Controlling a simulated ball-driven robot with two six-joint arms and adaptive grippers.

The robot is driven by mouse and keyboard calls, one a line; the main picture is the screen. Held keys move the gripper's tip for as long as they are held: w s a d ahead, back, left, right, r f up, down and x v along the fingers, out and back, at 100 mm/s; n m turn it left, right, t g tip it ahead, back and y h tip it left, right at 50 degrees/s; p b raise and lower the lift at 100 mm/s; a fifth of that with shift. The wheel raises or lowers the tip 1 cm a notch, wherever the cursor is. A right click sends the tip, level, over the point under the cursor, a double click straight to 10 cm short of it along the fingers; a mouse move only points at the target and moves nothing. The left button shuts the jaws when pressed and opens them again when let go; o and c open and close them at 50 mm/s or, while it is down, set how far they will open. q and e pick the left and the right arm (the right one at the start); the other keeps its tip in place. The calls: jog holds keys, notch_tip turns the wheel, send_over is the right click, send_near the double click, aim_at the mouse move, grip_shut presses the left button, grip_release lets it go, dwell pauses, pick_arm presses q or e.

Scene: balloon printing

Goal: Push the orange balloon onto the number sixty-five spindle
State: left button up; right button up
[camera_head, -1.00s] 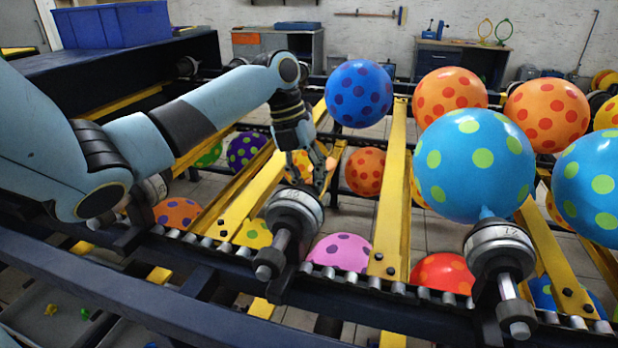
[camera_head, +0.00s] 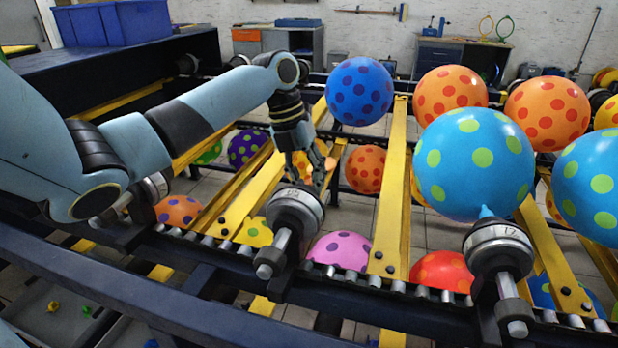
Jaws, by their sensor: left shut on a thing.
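My left gripper (camera_head: 312,178) is shut on the small, limp orange balloon (camera_head: 330,163), of which only a bit shows beside the fingers. The gripper points down just above and behind a spindle (camera_head: 294,213) with a round grey head on the front rail. The number on this spindle is too small to read surely. The fingers hide the balloon's neck, so I cannot tell if it touches the spindle top. My right gripper is out of view.
A blue balloon with green dots (camera_head: 475,164) sits on the spindle to the right (camera_head: 497,246). Inflated balloons, one dark blue (camera_head: 359,92) and one orange (camera_head: 450,94), stand behind. Yellow bars (camera_head: 393,205) run between the rails. More balloons show below.

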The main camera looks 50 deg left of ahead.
pick_arm(q)
jog(key=shift+s+d+p, duration=0.15)
jog(key=shift+s+p, duration=0.15)
dwell(0.4)
jog(key=o, duration=0.8)
jog(key=shift+r, duration=0.1)
jog(key=p+v, duration=0.7)
jog(key=v, duration=0.1)
jog(key=shift+r, duration=0.35)
jog(key=shift+s, duration=0.15)
